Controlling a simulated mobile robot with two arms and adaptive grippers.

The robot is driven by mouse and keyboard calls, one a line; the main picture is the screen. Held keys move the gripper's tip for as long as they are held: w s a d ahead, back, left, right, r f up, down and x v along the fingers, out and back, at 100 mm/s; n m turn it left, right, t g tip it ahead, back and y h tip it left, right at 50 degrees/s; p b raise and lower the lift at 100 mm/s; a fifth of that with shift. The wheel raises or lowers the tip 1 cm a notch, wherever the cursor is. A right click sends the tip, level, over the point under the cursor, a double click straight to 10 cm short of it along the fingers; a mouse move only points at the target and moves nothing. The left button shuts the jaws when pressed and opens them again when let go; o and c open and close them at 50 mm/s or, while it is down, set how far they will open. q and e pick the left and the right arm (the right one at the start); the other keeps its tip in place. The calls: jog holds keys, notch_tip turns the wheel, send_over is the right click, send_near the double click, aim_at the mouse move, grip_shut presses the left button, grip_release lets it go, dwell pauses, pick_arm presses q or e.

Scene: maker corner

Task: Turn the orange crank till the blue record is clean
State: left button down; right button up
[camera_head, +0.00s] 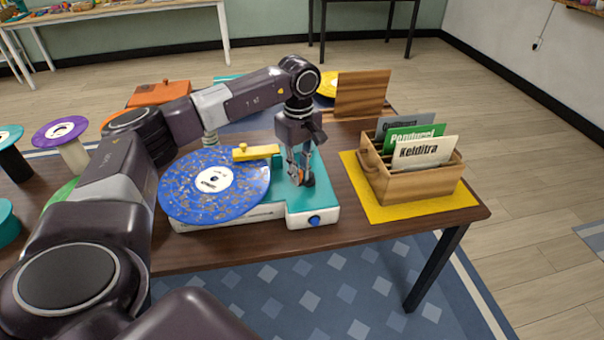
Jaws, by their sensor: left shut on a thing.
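The blue record (190,190) lies flat on the white and teal record machine (315,205) on the table. Brownish specks are scattered over much of its blue surface, around a white label. My left gripper (301,178) points down over the teal right part of the machine. Its fingers are shut on the orange crank (309,182), which is mostly hidden; only small orange bits show. A yellow arm (257,152) reaches over the record's edge. My right gripper is not in view.
A wooden crate (410,187) with several labelled cards stands on a yellow mat (360,200) to the right. A blue knob (315,220) sits on the machine's front. A purple-topped spool (62,130) and teal ones stand left. An orange case (160,92) lies behind my left arm.

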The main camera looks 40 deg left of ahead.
pick_arm(q)
jog(key=shift+a+m, duration=0.3)
jog(key=shift+m, duration=0.3)
jog(key=c, duration=1.9)
grip_release()
notch_tip(320, 180, up, 12)
